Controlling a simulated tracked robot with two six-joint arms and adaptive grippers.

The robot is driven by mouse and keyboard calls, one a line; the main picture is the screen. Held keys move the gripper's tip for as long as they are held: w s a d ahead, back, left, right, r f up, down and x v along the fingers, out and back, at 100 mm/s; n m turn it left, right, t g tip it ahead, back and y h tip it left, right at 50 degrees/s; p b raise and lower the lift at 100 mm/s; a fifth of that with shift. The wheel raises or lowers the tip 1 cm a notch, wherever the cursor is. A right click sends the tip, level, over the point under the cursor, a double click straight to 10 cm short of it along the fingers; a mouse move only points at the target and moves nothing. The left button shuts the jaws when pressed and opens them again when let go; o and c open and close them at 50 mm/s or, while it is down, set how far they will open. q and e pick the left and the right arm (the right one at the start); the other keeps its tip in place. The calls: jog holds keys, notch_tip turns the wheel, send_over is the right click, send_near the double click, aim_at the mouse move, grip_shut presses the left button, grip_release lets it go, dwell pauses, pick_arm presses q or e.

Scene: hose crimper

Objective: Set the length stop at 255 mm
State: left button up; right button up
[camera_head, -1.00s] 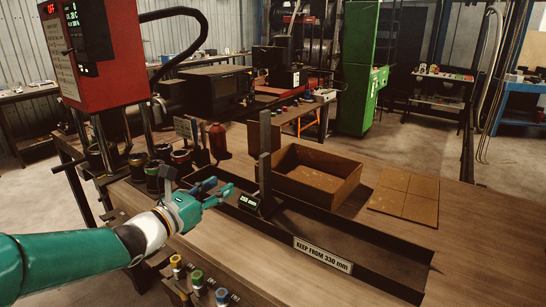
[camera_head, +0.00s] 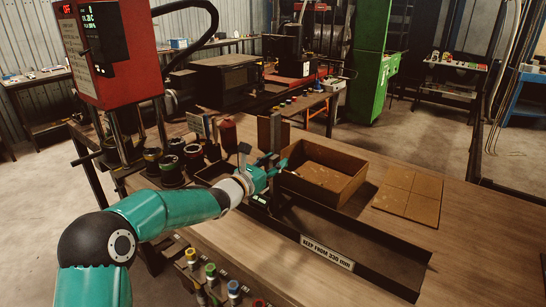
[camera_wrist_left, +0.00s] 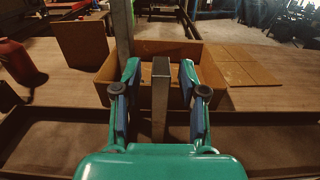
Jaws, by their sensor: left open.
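The length stop's upright grey bar (camera_wrist_left: 160,95) stands between the two fingers of my left gripper (camera_wrist_left: 160,85) in the wrist view. A gap shows on each side of the bar, so the fingers are open around it. In the head view my left gripper (camera_head: 278,174) is at the stop, over the left part of the long dark trough (camera_head: 365,245). The stop's small display (camera_head: 261,200) is partly hidden by the gripper, and its number cannot be read. My right gripper is not in view.
A taller metal post (camera_wrist_left: 123,25) stands just behind the bar. A brown open box (camera_head: 325,175) sits behind the trough, with a tan board (camera_head: 408,195) to its right. A "KEEP FROM 330 mm" label (camera_head: 327,252) is on the trough's front.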

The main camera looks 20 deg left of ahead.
pick_arm(q)
jog(key=shift+w, duration=0.2)
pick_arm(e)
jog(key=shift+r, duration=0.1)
pick_arm(q)
grip_shut()
